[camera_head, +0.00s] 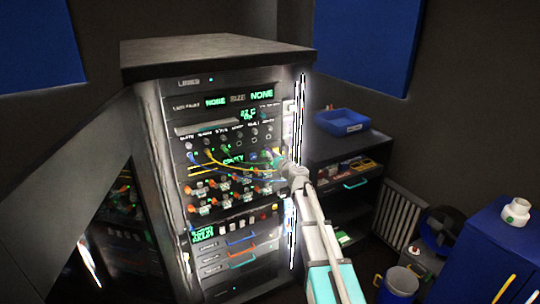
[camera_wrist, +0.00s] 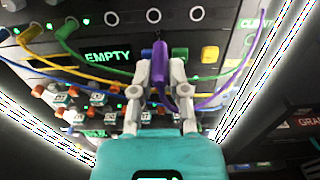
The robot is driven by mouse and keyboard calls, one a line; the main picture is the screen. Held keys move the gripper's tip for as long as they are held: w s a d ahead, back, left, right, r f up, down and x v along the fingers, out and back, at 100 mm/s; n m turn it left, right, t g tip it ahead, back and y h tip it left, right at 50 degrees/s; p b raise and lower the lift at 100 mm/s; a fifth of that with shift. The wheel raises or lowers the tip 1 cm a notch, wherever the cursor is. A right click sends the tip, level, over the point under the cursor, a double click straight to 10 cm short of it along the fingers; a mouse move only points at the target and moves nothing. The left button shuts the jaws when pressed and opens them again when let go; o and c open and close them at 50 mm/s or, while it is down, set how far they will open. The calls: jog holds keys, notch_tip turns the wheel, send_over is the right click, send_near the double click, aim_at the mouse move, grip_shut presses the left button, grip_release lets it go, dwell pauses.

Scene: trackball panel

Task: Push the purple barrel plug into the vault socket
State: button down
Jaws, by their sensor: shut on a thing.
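In the wrist view my gripper (camera_wrist: 160,68) is shut on the purple barrel plug (camera_wrist: 160,52), which points up toward the panel. Its purple cable (camera_wrist: 215,97) loops under the fingers and runs off to the upper right. A row of round sockets (camera_wrist: 153,15) lies above the plug; the plug's tip appears just below the middle one, apart from it. The vault label is too small to read surely. In the head view my gripper (camera_head: 280,161) is at the right side of the rack's socket panel (camera_head: 222,138), and the plug is hidden or too small to tell.
Green, blue and yellow cables (camera_wrist: 95,68) hang across the panel at left. A green "EMPTY" display (camera_wrist: 108,57) and a yellow button (camera_wrist: 210,54) flank the plug. Orange-capped connectors (camera_head: 190,190) fill the rows below. A shelf with a blue tray (camera_head: 342,121) stands right of the rack.

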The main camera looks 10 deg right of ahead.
jog(key=shift+a, duration=0.45)
jog(key=shift+x, duration=2.75)
jog(key=shift+x, duration=2.5)
jog(key=c, duration=0.5)
grip_release()
jog(key=shift+a, duration=0.1)
jog(key=shift+c, duration=0.2)
jog(key=shift+s, duration=0.15)
jog(key=v, duration=1.1)
jog(key=shift+s+d, duration=0.25)
jog(key=shift+s, duration=0.05)
